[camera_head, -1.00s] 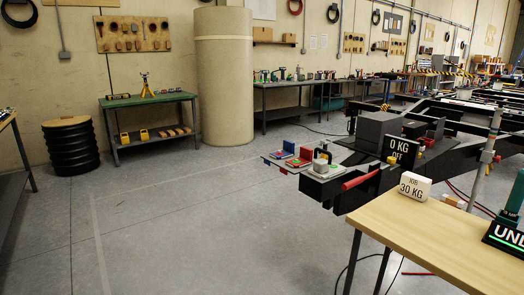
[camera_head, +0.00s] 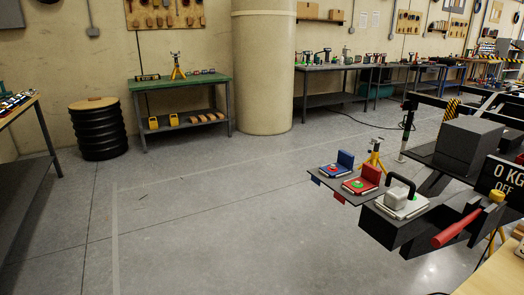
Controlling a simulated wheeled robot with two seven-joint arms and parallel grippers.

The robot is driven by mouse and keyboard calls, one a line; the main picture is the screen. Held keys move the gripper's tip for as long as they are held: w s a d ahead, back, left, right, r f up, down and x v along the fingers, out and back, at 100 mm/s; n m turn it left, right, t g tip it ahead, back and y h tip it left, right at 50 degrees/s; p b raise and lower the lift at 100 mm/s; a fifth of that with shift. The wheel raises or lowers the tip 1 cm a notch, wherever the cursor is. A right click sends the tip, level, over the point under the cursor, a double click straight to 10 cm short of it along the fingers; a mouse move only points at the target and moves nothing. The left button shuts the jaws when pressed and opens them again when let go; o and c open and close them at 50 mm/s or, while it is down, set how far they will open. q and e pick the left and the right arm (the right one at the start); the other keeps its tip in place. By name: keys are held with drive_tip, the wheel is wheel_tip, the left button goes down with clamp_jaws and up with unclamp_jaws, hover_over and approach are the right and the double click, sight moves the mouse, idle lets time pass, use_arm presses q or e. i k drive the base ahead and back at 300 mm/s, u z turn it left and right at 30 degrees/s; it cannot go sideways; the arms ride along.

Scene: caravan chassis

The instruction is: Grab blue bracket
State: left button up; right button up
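The blue bracket (camera_head: 345,160) stands upright on a blue-edged pad (camera_head: 333,171) at the left end of a dark plate on the caravan chassis, in the head view. A red bracket (camera_head: 370,174) stands on a red pad (camera_head: 358,186) just to its right. A grey block with a black handle (camera_head: 398,199) sits on a light plate further right. Neither of my grippers is in view.
The chassis drawbar with a red lever (camera_head: 456,228) and a 0 KG display (camera_head: 508,177) lies at the right. A wooden table corner (camera_head: 498,276) is at the lower right. The floor (camera_head: 200,220) left of the chassis is clear. A green bench (camera_head: 180,84) and round pillar (camera_head: 262,70) stand behind.

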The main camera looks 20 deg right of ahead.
sight(345, 163)
drive_tip(key=z, duration=0.05)
drive_tip(key=i, duration=2.1)
drive_tip(key=z, duration=1.2)
drive_tip(key=i, duration=0.6)
drive_tip(key=z, duration=0.4)
